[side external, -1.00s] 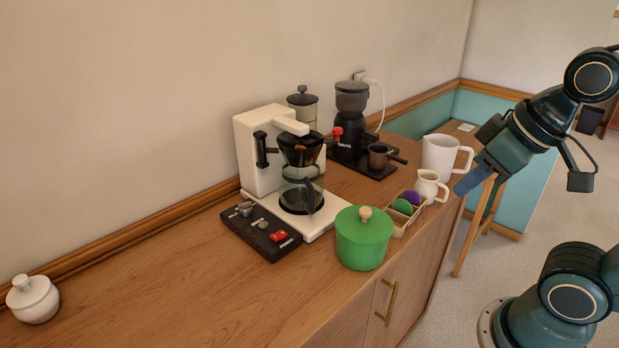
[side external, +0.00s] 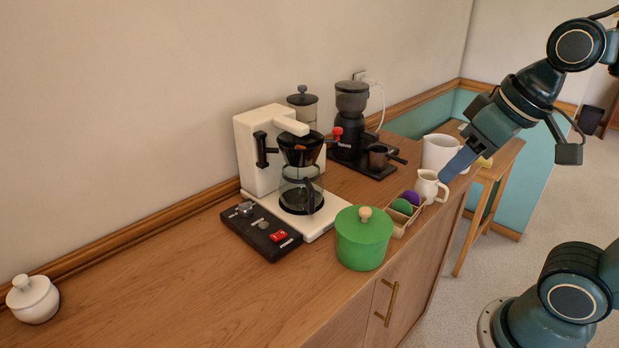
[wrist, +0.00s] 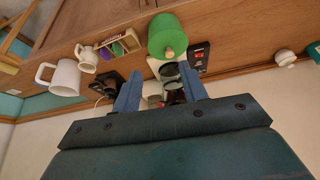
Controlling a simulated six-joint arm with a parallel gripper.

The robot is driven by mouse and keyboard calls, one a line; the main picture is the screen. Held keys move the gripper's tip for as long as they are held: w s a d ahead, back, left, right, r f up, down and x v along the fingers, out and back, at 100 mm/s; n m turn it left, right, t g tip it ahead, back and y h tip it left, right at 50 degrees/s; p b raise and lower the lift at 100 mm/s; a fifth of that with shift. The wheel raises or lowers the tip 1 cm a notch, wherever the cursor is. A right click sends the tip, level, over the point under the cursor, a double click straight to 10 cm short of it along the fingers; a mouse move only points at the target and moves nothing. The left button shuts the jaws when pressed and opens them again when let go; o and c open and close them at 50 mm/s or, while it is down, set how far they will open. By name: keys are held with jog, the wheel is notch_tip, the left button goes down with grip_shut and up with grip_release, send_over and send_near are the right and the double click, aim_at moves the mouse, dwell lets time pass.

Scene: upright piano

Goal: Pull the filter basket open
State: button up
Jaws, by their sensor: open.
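The white coffee maker (side external: 262,160) stands on the wooden counter near the wall. Its black filter basket (side external: 301,149) sits above the glass carafe (side external: 301,188), with a black handle on the left side of the machine. My gripper (side external: 451,176) is at the right, beside the small white pitcher, well apart from the basket. In the wrist view my gripper (wrist: 160,90) has its two blue fingers spread with nothing held between them. The coffee maker is partly hidden there behind the fingers and the green pot.
A green lidded pot (side external: 363,239) stands in front of the coffee maker. A box with colored balls (side external: 404,208), a white pitcher (side external: 429,187) and a white mug (side external: 440,154) line the right. A black grinder (side external: 350,130) stands behind. The counter's left is mostly clear.

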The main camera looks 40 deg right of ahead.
jog(key=w+d+r+m+g, duration=0.1)
jog(key=w+r+m, duration=0.1)
jog(key=w+r, duration=0.55)
notch_tip(320, 180, up, 2)
jog(key=m+g, duration=0.4)
jog(key=m, duration=0.2)
send_over(338, 128)
jog(key=shift+a, duration=0.1)
jog(key=shift+f, duration=0.2)
jog(key=shift+f, duration=6.75)
jog(key=shift+c, duration=0.4)
grip_shut()
